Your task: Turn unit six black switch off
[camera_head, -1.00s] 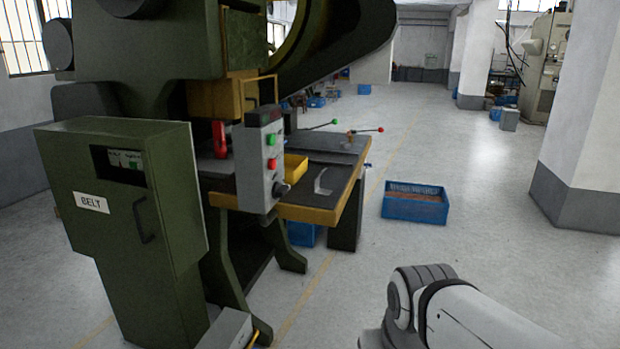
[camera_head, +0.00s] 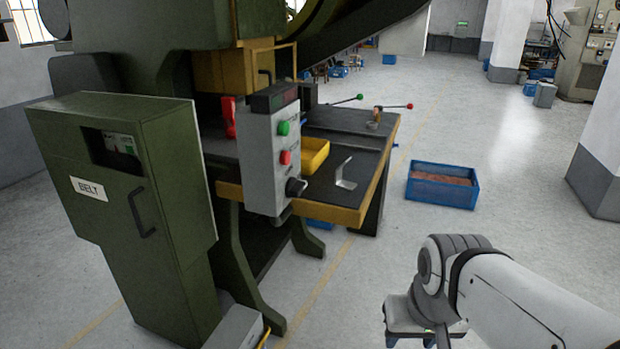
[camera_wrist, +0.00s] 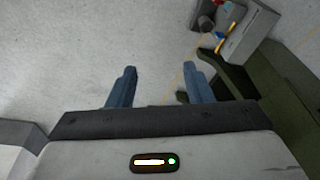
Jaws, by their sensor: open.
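In the head view a grey control box (camera_head: 262,165) stands at the front of the green press. It has a green button (camera_head: 283,128), a red button (camera_head: 285,157) and a black rotary switch (camera_head: 296,187) at its lower right. No unit number is legible. In the wrist view my gripper (camera_wrist: 158,72) is open, its two blue fingers apart with only floor between them.
The press table (camera_head: 350,190) holds a yellow bin (camera_head: 314,154) and a bent metal piece (camera_head: 345,174). A blue crate (camera_head: 441,187) sits on the floor behind.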

